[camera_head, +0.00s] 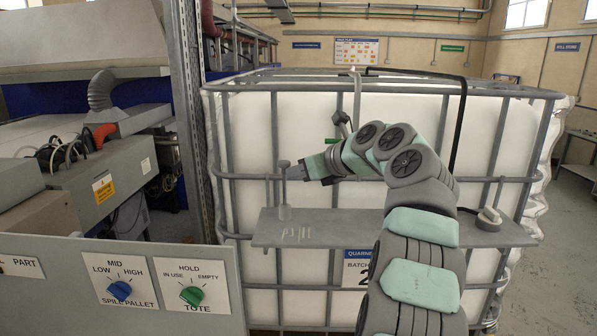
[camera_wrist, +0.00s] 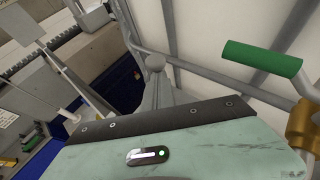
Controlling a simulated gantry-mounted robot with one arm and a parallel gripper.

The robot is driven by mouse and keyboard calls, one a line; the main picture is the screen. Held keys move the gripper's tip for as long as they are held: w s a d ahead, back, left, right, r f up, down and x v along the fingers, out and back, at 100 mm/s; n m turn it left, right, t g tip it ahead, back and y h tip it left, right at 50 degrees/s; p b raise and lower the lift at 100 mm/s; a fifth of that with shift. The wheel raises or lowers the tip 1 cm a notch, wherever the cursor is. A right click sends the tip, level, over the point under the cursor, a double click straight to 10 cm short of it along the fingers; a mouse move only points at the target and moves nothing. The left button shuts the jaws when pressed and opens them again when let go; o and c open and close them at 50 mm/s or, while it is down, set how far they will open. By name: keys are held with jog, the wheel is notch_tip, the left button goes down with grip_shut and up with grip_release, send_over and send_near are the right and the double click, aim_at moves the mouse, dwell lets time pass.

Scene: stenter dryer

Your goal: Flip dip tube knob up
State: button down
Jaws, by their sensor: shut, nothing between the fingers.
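A grey round-headed knob (camera_head: 284,164) on an upright stem stands at the left end of the shelf on the tote's front, in the head view. My gripper (camera_head: 297,171) is shut and empty, pointing left, close beside the knob. I cannot tell whether they touch.
A caged white tote (camera_head: 400,115) fills the middle. Its grey shelf (camera_head: 345,229) lies below my gripper. A green handle (camera_wrist: 262,56) on a brass fitting (camera_wrist: 305,125) is close on the right in the wrist view. A panel (camera_head: 60,300) with blue and green selector knobs stands front left.

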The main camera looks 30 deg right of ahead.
jog(key=shift+a+r, duration=0.1)
jog(key=shift+a, duration=0.05)
jog(key=shift+s+f+b, duration=0.15)
jog(key=shift+f+b, duration=0.4)
jog(key=shift+b, duration=0.2)
jog(key=s+d+r+b, duration=0.2)
jog(key=s, duration=0.9)
jog(key=shift+d+b, duration=0.4)
